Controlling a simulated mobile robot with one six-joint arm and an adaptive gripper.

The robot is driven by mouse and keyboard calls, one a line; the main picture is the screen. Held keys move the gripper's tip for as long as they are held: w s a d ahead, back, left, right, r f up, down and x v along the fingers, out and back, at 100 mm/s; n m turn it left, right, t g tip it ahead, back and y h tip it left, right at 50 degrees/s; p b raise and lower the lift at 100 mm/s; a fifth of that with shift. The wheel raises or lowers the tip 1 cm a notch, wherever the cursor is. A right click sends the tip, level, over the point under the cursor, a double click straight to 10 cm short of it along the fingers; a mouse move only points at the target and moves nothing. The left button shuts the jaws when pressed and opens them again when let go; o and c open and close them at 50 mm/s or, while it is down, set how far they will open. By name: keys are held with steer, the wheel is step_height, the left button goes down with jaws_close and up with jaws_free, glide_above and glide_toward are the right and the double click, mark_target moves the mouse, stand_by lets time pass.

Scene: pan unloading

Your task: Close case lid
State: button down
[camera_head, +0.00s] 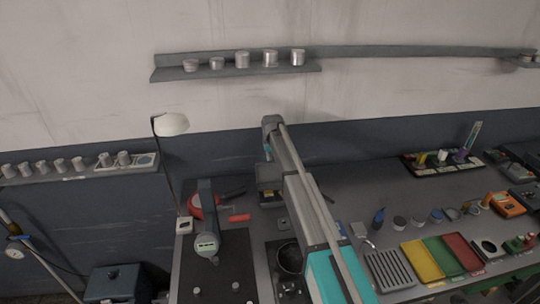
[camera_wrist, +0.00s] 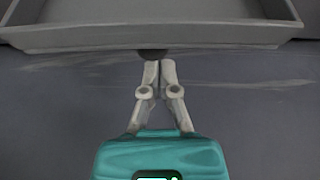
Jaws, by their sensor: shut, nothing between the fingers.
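My gripper (camera_wrist: 160,64) is shut and empty in the wrist view, its two pale fingers together at the tips. Just beyond the fingertips is the lower edge of a grey, tray-like case part (camera_wrist: 150,36) with raised sides. I cannot tell whether it is the lid or the base. A dark rounded piece (camera_wrist: 152,54) shows at that edge, by the fingertips; contact is unclear. In the head view a small grey case (camera_head: 270,187) stands at the back of the bench below my wrist, with something yellow in it. My arm partly hides that area, and the fingers are not clear there.
A dark round pan (camera_head: 290,258) is in front. A lamp (camera_head: 170,124) rises at the left. Yellow, green and red trays (camera_head: 423,260) and several small tools are on the right.

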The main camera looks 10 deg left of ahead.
steer(key=shift+s, duration=0.25)
stand_by(0.3)
steer(key=shift+s+d+r+t, duration=0.1)
steer(key=shift+s+r+t, duration=0.1)
steer(key=shift+t, duration=0.1)
